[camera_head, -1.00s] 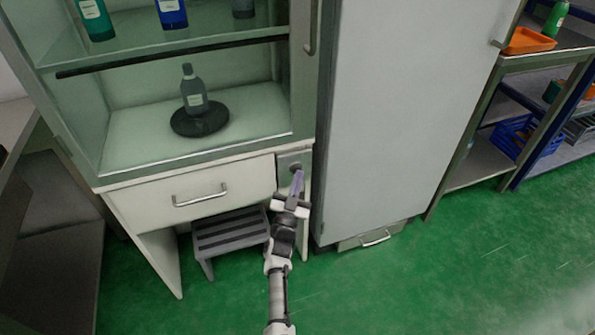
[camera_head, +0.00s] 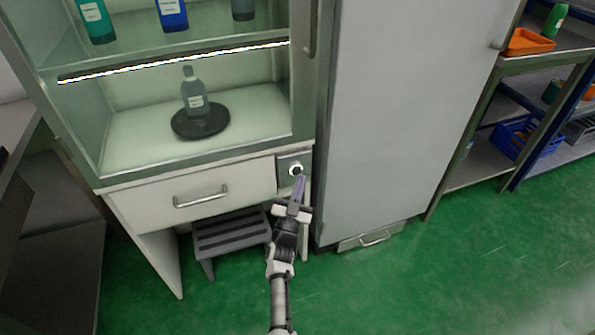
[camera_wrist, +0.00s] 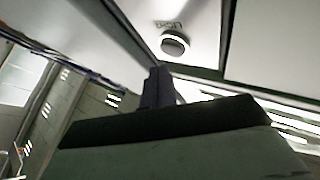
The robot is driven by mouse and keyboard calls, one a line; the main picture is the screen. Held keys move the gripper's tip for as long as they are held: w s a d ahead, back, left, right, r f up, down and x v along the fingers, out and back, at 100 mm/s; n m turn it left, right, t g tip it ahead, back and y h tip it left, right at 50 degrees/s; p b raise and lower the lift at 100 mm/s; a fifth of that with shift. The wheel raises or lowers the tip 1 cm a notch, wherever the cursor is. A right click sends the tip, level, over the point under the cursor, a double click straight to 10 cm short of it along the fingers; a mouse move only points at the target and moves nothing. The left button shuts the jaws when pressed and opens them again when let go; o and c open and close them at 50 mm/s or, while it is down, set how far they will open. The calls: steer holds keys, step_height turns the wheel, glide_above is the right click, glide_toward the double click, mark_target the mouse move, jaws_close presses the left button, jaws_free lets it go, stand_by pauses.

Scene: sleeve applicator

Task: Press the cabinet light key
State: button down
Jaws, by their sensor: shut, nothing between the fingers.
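The cabinet light key (camera_head: 296,170) is a round dark button with a bright white ring, on a small panel right of the drawer front. In the wrist view the key (camera_wrist: 175,43) shows near the top, with lettering beside it. My gripper (camera_head: 299,181) is shut and empty, its fingertips just below the key in the head view. The fingers (camera_wrist: 157,88) point toward the panel in the wrist view, with a visible gap to the key. The light strip (camera_head: 175,62) under the cabinet shelf is lit white.
A grey bottle (camera_head: 193,92) stands on a black round plate (camera_head: 201,128) inside the cabinet. The drawer (camera_head: 190,188) is shut. A grey step stool (camera_head: 230,236) stands below it. A tall grey cabinet (camera_head: 410,110) is close on the right.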

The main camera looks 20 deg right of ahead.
steer(key=s+p, duration=0.2)
steer(key=s, duration=0.4)
stand_by(0.3)
steer(key=shift+d, duration=0.1)
